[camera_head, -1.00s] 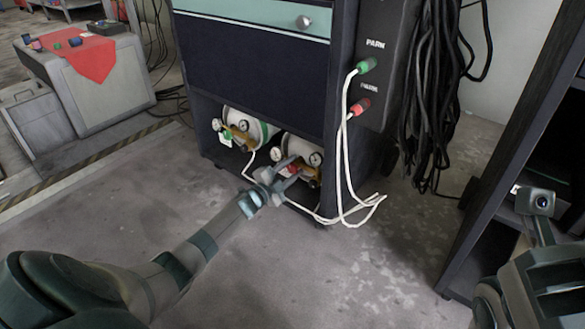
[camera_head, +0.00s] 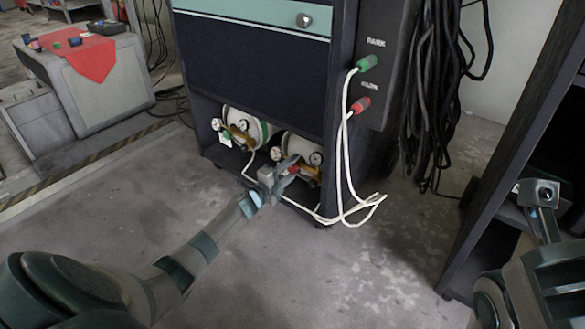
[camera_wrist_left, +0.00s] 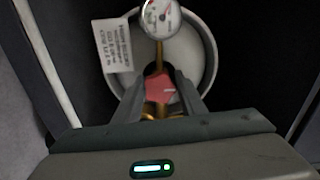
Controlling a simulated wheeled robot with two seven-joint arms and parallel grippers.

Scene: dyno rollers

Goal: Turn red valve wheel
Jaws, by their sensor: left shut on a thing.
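My left gripper (camera_head: 288,165) reaches into the low shelf of the dark cabinet, at the front of the right-hand gas cylinder (camera_head: 297,146). In the left wrist view its two fingers (camera_wrist_left: 160,88) are shut on the red valve wheel (camera_wrist_left: 158,86), one finger on each side. The wheel sits on a brass fitting below a round gauge (camera_wrist_left: 162,17). In the head view only a little red of the wheel (camera_head: 294,168) shows beside the fingers.
A second cylinder (camera_head: 250,128) with gauges and a green valve stands to the left. White hoses (camera_head: 342,165) run from the red and green plugs down to the floor. A white label (camera_wrist_left: 112,46) hangs beside the right cylinder. A dark rack (camera_head: 520,130) stands right; the floor between is clear.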

